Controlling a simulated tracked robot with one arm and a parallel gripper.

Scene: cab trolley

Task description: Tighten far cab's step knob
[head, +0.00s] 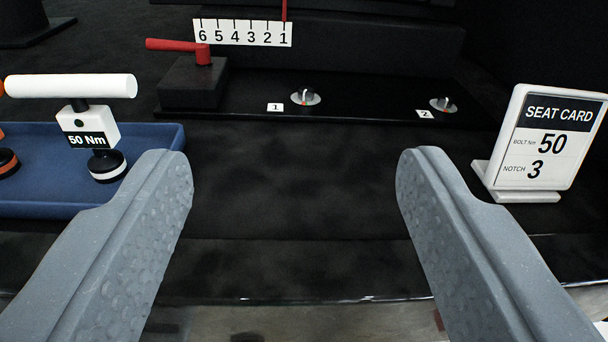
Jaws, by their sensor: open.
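My gripper (295,165) is open and empty, its two grey fingers wide apart over a dark surface. The knob by label 1 (305,97) is near the middle, and the knob by label 2 (443,104) is farther right. Both are apart from the fingers. I cannot tell whether either one is a step knob, and nothing in view is marked as one.
A blue tray (150,135) at left holds a white-handled tool marked 50 Nm (90,125). A red lever (178,46) sits on a black block beside a numbered scale (243,32). A seat card (545,140), reading 50 and notch 3, stands at right. The middle surface is clear.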

